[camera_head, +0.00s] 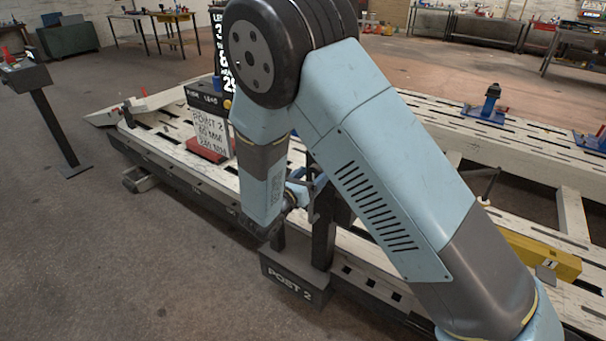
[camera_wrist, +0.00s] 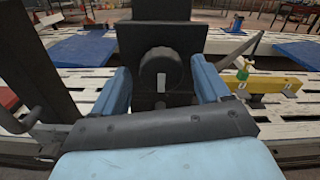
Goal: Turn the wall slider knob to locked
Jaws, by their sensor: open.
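In the wrist view, a round black knob (camera_wrist: 158,64) sits on a dark upright plate (camera_wrist: 160,38). A pale mark shows on the knob's lower half and stands about vertical. My gripper (camera_wrist: 160,70) is open, with one blue finger on each side of the knob. Gaps show between the fingers and the knob; I cannot tell whether the fingertips reach past its face. In the head view, my gripper (camera_head: 302,188) is at the dark post (camera_head: 323,228), largely behind my arm. The knob is hidden there. I see no locked marking.
The post's base box (camera_head: 293,283) reads "POST 2". A long slotted pale bench (camera_head: 170,130) runs behind it. A yellow beam (camera_head: 540,254) lies on the bench at right. A dark lever handle (camera_wrist: 28,118) stands close left of my gripper. Open floor lies at front left.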

